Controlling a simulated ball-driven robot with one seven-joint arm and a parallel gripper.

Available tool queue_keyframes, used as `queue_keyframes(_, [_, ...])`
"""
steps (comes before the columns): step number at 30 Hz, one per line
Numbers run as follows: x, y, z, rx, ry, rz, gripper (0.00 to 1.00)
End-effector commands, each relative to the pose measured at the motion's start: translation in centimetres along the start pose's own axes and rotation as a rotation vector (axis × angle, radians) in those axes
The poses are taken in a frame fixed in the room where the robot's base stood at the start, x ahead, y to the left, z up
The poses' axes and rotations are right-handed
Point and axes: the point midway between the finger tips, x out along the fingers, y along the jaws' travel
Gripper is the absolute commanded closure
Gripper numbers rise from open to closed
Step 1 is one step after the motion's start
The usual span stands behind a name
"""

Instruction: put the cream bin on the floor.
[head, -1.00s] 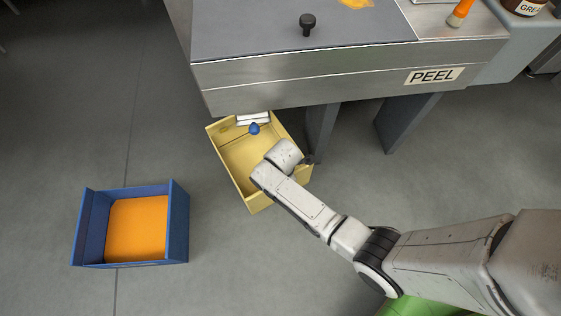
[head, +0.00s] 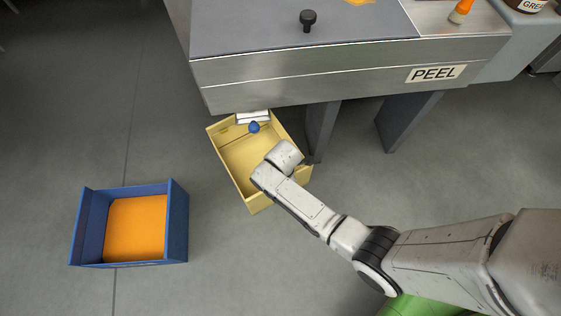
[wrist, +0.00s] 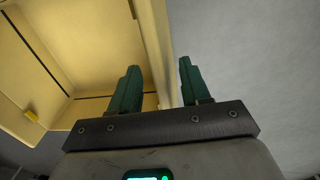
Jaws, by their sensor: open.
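The cream bin (head: 240,168) is pale yellow and open-topped, set at an angle just below the front of the steel machine in the head view. My wrist covers its right-hand near part there and mostly hides the gripper. In the wrist view my gripper (wrist: 158,88) is open, with green fingers on either side of one wall of the cream bin (wrist: 158,50). The left finger is over the bin's inside, the right finger outside over grey floor. I cannot tell whether either finger touches the wall, or whether the bin rests on the floor.
A blue bin (head: 178,222) with orange contents stands on the floor at left. The steel machine marked PEEL (head: 340,75) overhangs the bin's far end, and its grey leg (head: 322,130) is close at right. A blue knob (head: 254,127) shows by the bin's far end. Floor between the bins is clear.

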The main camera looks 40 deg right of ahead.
Motion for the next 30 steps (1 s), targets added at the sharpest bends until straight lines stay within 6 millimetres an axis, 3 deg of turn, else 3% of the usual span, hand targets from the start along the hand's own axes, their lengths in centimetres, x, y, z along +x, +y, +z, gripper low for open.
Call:
queue_keyframes(5, [-1.7, 0.1, 0.0, 0.000, 0.000, 0.002, 0.53])
queue_keyframes(18, [-10.2, 0.1, 0.0, -0.001, 0.000, 0.002, 0.53])
queue_keyframes(24, [-12.0, 0.0, 0.0, 0.000, 0.000, 0.000, 0.53])
queue_keyframes(30, [-12.3, 0.0, 0.0, 0.001, 0.000, 0.000, 0.53])
